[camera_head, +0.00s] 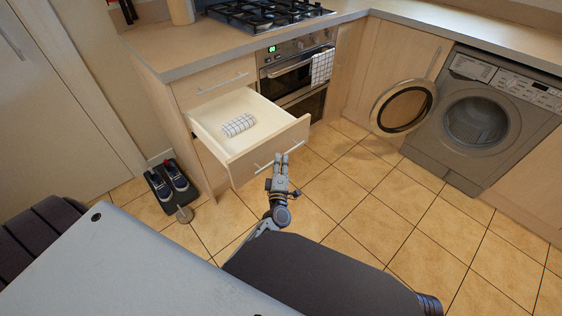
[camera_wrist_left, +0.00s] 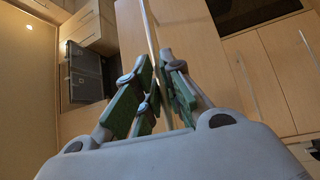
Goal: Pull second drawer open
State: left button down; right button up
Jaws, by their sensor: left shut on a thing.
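The second drawer (camera_head: 240,130) stands pulled well out of the wooden cabinet, below a closed top drawer (camera_head: 213,82). Its front panel (camera_head: 250,162) faces me and carries a thin metal bar handle (camera_head: 264,167). My left gripper (camera_head: 281,158) is at the right part of that handle, its fingers shut on the bar. In the left wrist view the handle (camera_wrist_left: 149,25) runs between the green-padded fingers of the gripper (camera_wrist_left: 160,72). A rolled checked cloth (camera_head: 239,125) lies inside the drawer. My right gripper is not in view.
An oven (camera_head: 298,78) with a checked towel (camera_head: 322,66) is right of the drawer, under a gas hob (camera_head: 265,12). A washing machine (camera_head: 480,118) has its round door (camera_head: 403,107) open. Shoes (camera_head: 168,180) sit on the floor at left. Tiled floor (camera_head: 370,200) is clear at right.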

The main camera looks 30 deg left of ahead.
pick_arm(q)
jog(key=c, duration=1.5)
grip_release()
jog(key=shift+s, duration=0.15)
